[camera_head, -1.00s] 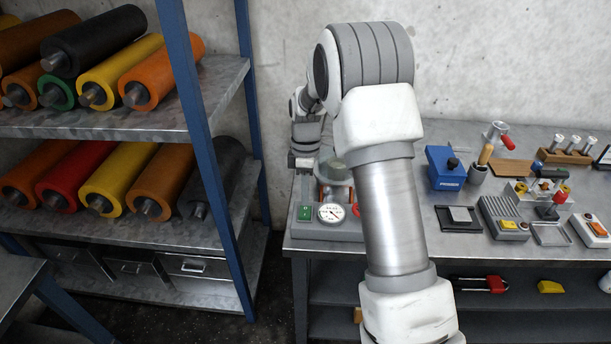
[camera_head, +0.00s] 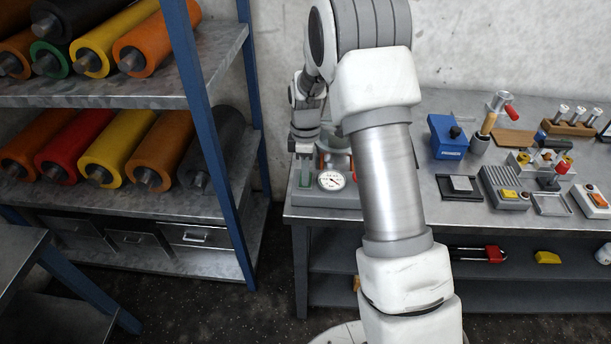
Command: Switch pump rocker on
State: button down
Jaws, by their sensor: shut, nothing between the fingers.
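The pump unit stands at the left end of the workbench, with a grey base (camera_head: 325,201) and a round white dial gauge (camera_head: 332,180). A green rocker (camera_head: 305,183) sits on the base left of the gauge, and only part of it shows below my gripper. My gripper (camera_head: 304,173) is shut and empty, pointing down right over the rocker. I cannot tell whether it touches the rocker or which way the rocker is tipped. My arm hides the right part of the pump unit.
A blue box (camera_head: 447,138), a grey ribbed block with a yellow button (camera_head: 505,188) and a white box with an orange switch (camera_head: 591,200) stand on the bench right of my arm. A blue-posted shelf (camera_head: 205,120) with several rollers stands close on the left.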

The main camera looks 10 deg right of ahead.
jog(key=shift+w, duration=0.1)
jog(key=shift+w+d+r, duration=0.15)
jog(key=shift+w+d, duration=0.1)
jog(key=shift+w, duration=0.45)
jog(key=shift+a+r+p, duration=0.1)
jog(key=shift+r+p, duration=0.25)
jog(key=shift+p, duration=0.1)
notch_tip(320, 180, up, 13)
jog(key=s+p, duration=0.1)
jog(key=s, duration=0.1)
jog(key=shift+a+p, duration=0.2)
jog(key=shift+p, duration=0.1)
jog(key=shift+r, duration=0.15)
